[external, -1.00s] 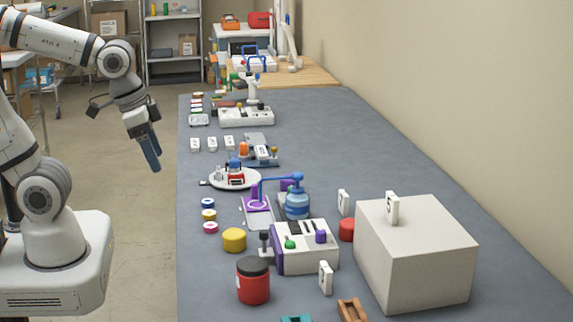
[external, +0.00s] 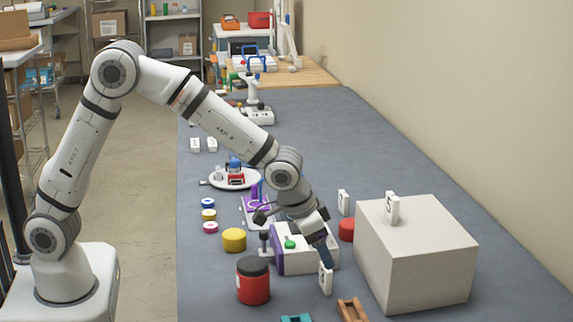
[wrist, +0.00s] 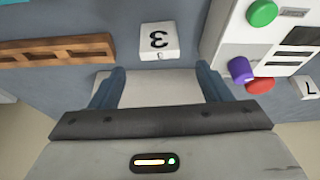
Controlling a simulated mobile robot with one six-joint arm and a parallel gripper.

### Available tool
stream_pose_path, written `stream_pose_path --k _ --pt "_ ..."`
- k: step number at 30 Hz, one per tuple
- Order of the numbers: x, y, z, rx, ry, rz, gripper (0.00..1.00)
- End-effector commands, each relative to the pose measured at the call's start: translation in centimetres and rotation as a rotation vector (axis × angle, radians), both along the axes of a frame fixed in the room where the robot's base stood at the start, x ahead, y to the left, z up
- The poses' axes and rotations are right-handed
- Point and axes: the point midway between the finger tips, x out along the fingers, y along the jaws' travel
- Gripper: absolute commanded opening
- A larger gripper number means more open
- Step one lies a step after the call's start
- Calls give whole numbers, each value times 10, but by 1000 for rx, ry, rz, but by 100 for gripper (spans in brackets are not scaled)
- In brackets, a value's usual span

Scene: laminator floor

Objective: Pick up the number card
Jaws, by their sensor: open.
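A white number card (external: 326,280) stands on the blue-grey table in front of the white machine with purple sides. In the wrist view the card (wrist: 158,52) shows a black 3, seen turned over, and lies just beyond the fingertips, near the middle between them. My gripper (external: 327,262) reaches down from the upper left and is close above the card; its fingers overlap the card's top in the external view, so I cannot tell if they touch. In the wrist view my gripper (wrist: 160,70) is open, with its two blue fingers apart and nothing between their tips.
The white machine (external: 290,262) stands just behind the card. A large white box (external: 415,260) with another number card (external: 391,208) on top is to the right. A red jar (external: 253,285) is to the left. A brown slotted holder (external: 351,310) is in front.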

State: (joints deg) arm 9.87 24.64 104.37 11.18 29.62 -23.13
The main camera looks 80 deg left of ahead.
Motion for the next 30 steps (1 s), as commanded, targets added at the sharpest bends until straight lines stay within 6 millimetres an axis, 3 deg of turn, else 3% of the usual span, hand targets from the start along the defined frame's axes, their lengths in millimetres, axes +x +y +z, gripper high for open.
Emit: stream_pose_path --k 18,28,30 --pt "21 2 -72 0 2 0 71" --pt "24 2 -78 0 -1 0 71" --pt "24 2 -78 0 -1 0 65"
